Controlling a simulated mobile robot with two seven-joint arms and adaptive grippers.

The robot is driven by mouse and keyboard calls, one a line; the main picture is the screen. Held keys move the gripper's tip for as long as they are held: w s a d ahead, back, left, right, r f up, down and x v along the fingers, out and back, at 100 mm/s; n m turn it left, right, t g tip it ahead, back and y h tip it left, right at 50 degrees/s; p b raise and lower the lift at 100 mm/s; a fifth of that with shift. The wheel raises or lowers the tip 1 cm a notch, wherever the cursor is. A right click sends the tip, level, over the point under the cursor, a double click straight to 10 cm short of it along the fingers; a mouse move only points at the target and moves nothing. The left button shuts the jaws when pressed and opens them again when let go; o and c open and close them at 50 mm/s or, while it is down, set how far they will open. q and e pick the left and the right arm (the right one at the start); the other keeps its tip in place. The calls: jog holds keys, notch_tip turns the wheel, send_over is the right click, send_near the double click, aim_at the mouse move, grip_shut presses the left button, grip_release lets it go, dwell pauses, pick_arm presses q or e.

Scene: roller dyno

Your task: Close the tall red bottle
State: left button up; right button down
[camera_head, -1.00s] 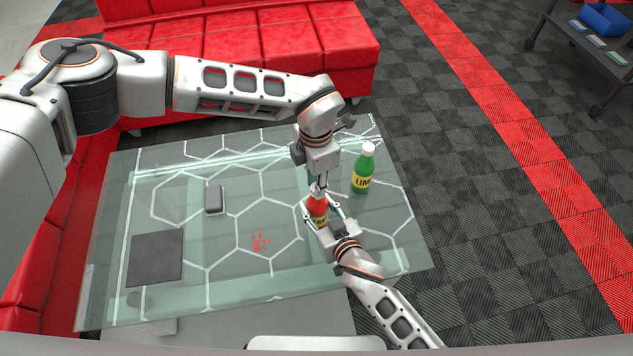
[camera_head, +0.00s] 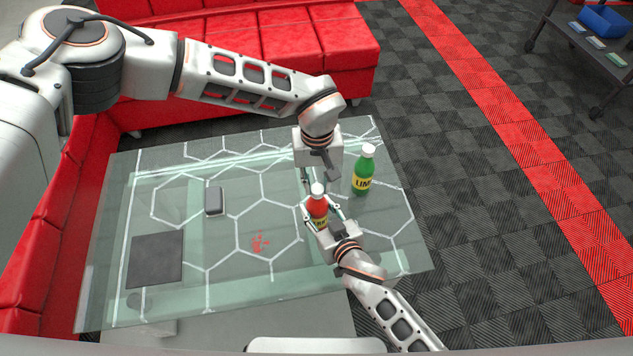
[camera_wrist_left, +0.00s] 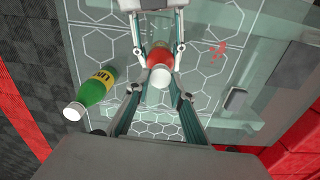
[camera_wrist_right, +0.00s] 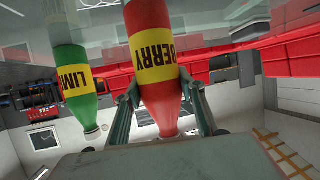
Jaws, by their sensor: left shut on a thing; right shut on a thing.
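The tall red bottle (camera_head: 317,207) with a yellow label stands upright near the right side of the glass table. My right gripper (camera_head: 322,216) is shut on its body; the right wrist view shows the fingers on both sides of the red bottle (camera_wrist_right: 152,70). A white cap (camera_head: 318,188) sits at the top of the bottle, and it also shows in the left wrist view (camera_wrist_left: 160,76). My left gripper (camera_head: 312,184) points down from above, with its fingers on either side of the cap, shut on it. Whether the cap is fully seated is not clear.
A green bottle (camera_head: 363,172) with a white cap stands just right of the grippers. A small grey box (camera_head: 214,201) and a dark square (camera_head: 155,258) lie on the left of the table (camera_head: 195,280). A red sofa (camera_head: 270,40) lies behind the table.

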pick_arm(q)
jog(key=m, duration=0.5)
jog(key=shift+d+m, duration=0.1)
jog(key=shift+m, duration=0.2)
jog(key=m, duration=0.4)
jog(key=o, duration=0.7)
jog(key=shift+c, duration=0.2)
jog(key=shift+r, duration=0.1)
jog(key=shift+r, duration=2.15)
jog(key=shift+c, duration=0.3)
